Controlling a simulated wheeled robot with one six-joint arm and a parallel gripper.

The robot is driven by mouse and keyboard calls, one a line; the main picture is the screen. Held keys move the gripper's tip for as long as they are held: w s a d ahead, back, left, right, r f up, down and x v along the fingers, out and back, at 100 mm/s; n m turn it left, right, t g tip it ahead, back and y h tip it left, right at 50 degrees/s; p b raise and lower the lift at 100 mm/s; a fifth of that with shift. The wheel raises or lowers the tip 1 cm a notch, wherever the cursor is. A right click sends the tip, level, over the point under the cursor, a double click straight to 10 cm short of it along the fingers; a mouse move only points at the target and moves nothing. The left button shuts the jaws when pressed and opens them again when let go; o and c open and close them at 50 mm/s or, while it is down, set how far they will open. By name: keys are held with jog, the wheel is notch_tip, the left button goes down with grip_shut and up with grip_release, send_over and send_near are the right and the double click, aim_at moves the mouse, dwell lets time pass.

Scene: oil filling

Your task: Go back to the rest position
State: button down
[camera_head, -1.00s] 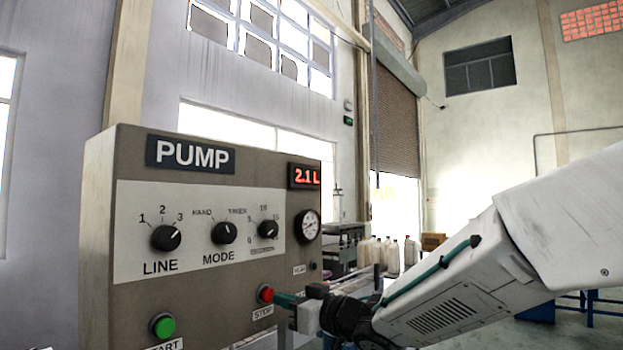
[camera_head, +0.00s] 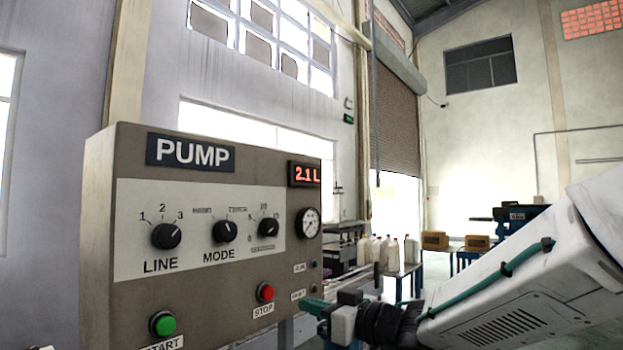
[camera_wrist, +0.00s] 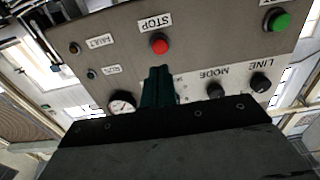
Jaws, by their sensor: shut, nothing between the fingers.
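The grey-brown pump panel (camera_head: 200,290) stands at left in the head view. It carries a red STOP button (camera_head: 265,292), a green START button (camera_head: 163,324), LINE and MODE knobs, a gauge (camera_head: 308,223) and a display reading 2.1 L (camera_head: 304,174). My gripper (camera_head: 312,306) is at the lower middle, right of the STOP button and apart from it. In the wrist view the green fingers (camera_wrist: 158,75) are shut together and empty, pointing toward the panel just below the red STOP button (camera_wrist: 159,44).
Several pale bottles (camera_head: 385,252) stand on a table behind the panel. Cardboard boxes (camera_head: 435,240) and a blue machine (camera_head: 517,216) are farther back at right. Open hall space lies between them and the far wall.

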jog(key=w+d+f+m+t+h, duration=0.1)
jog(key=w+d+f+m+h, duration=0.15)
jog(key=d+f+h, duration=0.35)
jog(key=s+d+f+m+g+h, duration=0.1)
jog(key=s+d+f+m+h, duration=0.1)
jog(key=s+d+f+h, duration=0.3)
jog(key=s+d+f+m+g+h, duration=0.1)
jog(key=d+m+g+h, duration=0.1)
jog(key=d, duration=0.4)
jog(key=s+d+m+g, duration=0.1)
jog(key=s+d+g, duration=0.2)
jog(key=s, duration=1.2)
jog(key=s+d+f+m+g, duration=0.1)
jog(key=s+g, duration=0.4)
jog(key=s, duration=0.9)
jog(key=shift+s+d+f+m+h, duration=0.35)
jog(key=shift+d+m, duration=0.4)
jog(key=shift+d, duration=0.4)
jog(key=shift+d, duration=0.1)
